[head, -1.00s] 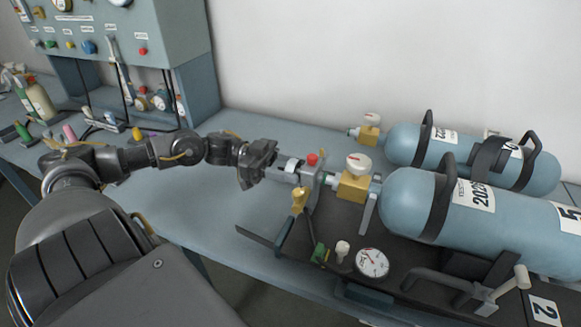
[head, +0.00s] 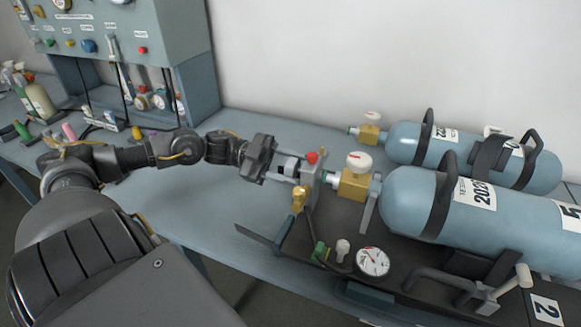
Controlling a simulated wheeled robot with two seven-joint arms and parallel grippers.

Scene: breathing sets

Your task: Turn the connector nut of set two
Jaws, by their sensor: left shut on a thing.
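Set two is a black backplate (head: 335,222) with a label "2" and a large blue cylinder (head: 412,205) lying on it. The cylinder's brass valve (head: 353,186) has a white knob and faces left. A grey connector block (head: 316,186) with a red button sits just left of the valve. My left gripper (head: 296,168) comes in from the left, level with the connector. It is shut on the connector nut at the block's left side, and its fingers hide most of the nut. My right gripper is not in view.
A second blue cylinder (head: 405,144) with its own brass valve lies behind set two. A pressure gauge (head: 372,262) and a green fitting (head: 320,252) are at the plate's front. A grey-blue test panel (head: 150,30) stands at the back left.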

